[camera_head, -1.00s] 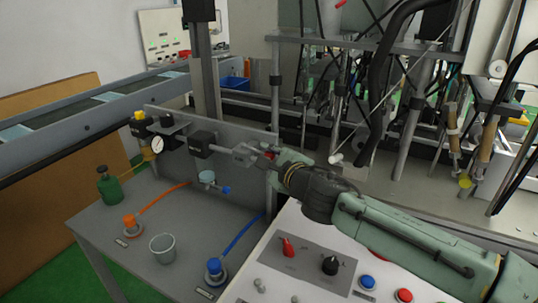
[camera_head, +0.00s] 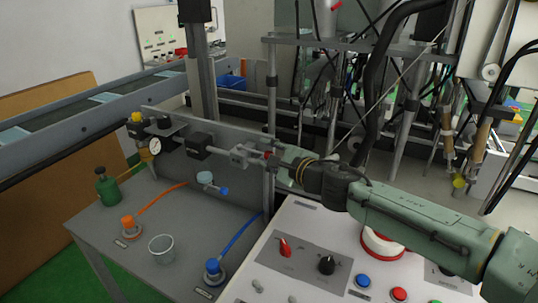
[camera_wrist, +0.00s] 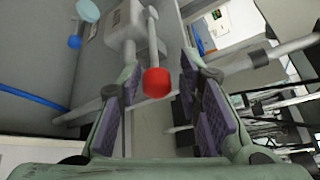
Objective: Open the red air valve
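The red air valve shows in the wrist view as a red-capped tip (camera_wrist: 157,82) on a thin grey lever. The lever runs from a pale grey fitting (camera_wrist: 127,25) on a grey panel. In the head view a small red spot (camera_head: 267,154) shows at the end of the grey fitting (camera_head: 240,155), partly hidden by my gripper (camera_head: 281,157). In the wrist view my gripper (camera_wrist: 160,88) is open, one padded finger on each side of the red cap. Gaps show on both sides, the right one wider. I cannot tell whether the cap lies fully between the pads in depth.
A white control panel (camera_head: 252,280) with red and black knobs lies below my arm. A pressure gauge (camera_head: 155,146), a blue hose (camera_head: 240,235) and a clear cup (camera_head: 161,248) are on the left bench. A vertical post (camera_head: 269,190) stands close to my gripper.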

